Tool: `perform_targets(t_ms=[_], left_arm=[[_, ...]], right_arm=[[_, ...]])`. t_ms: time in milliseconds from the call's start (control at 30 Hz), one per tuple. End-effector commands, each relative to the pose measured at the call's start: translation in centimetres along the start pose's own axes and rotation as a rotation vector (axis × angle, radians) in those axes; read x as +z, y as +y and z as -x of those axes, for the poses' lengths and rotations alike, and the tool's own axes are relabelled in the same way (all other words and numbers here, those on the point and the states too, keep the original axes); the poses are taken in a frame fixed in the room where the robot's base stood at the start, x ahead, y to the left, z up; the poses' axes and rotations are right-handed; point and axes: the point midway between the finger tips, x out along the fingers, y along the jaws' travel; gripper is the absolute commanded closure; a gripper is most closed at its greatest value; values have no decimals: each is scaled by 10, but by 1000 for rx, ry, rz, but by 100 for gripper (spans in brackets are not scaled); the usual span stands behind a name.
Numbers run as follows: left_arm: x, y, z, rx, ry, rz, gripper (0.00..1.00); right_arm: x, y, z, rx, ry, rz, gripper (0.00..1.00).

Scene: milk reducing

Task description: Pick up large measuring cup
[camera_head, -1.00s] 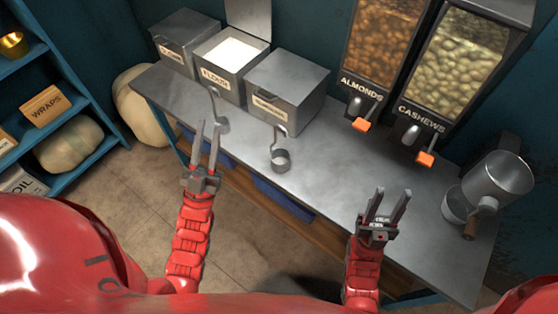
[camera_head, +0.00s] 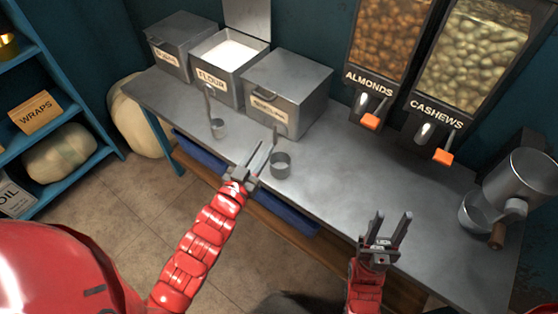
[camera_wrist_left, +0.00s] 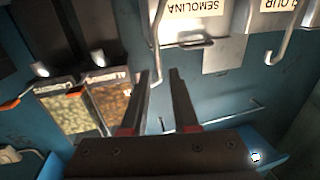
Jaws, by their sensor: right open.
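Two metal measuring cups with upright handles stand on the grey counter (camera_head: 350,185). The larger-looking cup (camera_head: 281,165) is in front of the third bin, and the smaller cup (camera_head: 218,129) is further left. My left gripper (camera_head: 262,150) is open and empty, just left of the larger cup, its fingers overlapping the view near the cup's handle. Whether they touch cannot be told. My right gripper (camera_head: 391,222) is open and empty near the counter's front edge.
Metal bins line the back, including the flour bin (camera_head: 231,62) and the semolina bin (camera_head: 288,85). Almond (camera_head: 391,40) and cashew (camera_head: 470,55) dispensers hang at right. A metal appliance (camera_head: 515,185) stands at the right end. The middle counter is clear.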

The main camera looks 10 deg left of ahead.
Motion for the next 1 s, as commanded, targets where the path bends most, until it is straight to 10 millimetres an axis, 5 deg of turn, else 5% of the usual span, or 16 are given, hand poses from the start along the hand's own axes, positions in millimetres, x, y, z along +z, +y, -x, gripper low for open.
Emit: perform_targets(t_ms=[200, 700, 1000], left_arm=[[-1, 1, -41, 2, 2, 1, 72], [-6, 4, -98, 0, 2, 0, 72], [-4, 3, -104, -1, 0, 1, 72]], right_arm=[[0, 0, -1, 0, 0, 0, 55], [-2, 0, -10, 0, 0, 0, 55], [-2, 0, -10, 0, 0, 0, 55]])
